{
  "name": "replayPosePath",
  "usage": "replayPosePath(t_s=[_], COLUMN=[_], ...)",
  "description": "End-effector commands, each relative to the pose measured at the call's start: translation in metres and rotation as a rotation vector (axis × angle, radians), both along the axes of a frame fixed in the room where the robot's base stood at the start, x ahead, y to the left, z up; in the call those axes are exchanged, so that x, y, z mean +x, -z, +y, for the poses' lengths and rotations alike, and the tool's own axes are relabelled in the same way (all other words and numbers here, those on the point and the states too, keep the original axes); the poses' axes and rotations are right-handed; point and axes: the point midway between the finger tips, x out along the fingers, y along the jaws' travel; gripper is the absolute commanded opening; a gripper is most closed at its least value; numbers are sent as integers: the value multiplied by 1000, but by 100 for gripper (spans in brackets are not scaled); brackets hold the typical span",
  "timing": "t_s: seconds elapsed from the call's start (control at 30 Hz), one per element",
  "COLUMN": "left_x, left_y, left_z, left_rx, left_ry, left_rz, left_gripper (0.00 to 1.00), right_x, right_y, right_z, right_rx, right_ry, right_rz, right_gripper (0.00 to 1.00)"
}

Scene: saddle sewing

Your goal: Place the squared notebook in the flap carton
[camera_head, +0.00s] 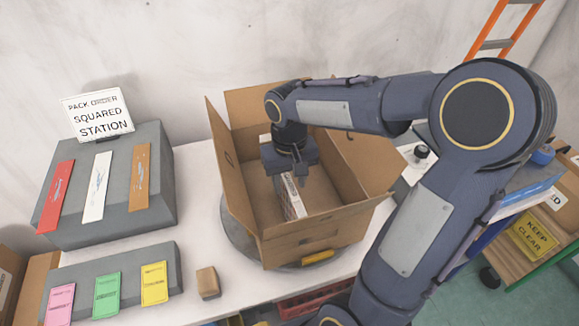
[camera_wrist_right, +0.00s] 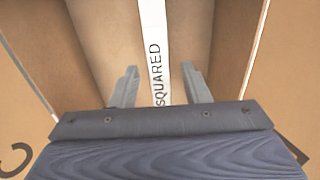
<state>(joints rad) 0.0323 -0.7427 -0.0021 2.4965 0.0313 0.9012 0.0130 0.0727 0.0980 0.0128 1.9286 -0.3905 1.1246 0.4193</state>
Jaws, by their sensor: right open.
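The flap carton (camera_head: 232,172) stands open on the white table with its flaps raised; its brown walls (camera_wrist_right: 40,45) show in the right wrist view. The squared notebook (camera_head: 294,206) stands on edge inside the carton. Its white spine (camera_wrist_right: 154,30), lettered SQUARED, faces up in the right wrist view. My right gripper (camera_head: 290,176) reaches down into the carton over the notebook. Its open fingers (camera_wrist_right: 160,78) are on either side of the spine, with visible gaps. The notebook's lower edge is hidden in the head view. My left gripper is out of view.
Pink, green and yellow cards lie on a lower grey block (camera_head: 130,277). A small tan block (camera_head: 207,283) sits left of the carton. A turntable (camera_head: 245,245) is under the carton.

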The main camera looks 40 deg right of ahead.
Motion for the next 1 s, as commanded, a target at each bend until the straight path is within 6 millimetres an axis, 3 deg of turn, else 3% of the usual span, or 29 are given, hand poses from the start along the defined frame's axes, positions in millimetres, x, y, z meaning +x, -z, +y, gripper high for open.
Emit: replayPosePath(t_s=[0.07, 0.6, 1.0], left_x=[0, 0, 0], left_y=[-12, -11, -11], left_z=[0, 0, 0], left_rx=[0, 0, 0], left_ry=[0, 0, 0], left_rz=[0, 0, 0], left_gripper=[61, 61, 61], right_x=[0, 1, 0], right_y=[-15, -116, -129], right_z=[0, 0, 0], right_rx=[0, 0, 0], right_ry=[0, 0, 0], right_rz=[-2, -3, 0], right_gripper=[42, 42, 42])
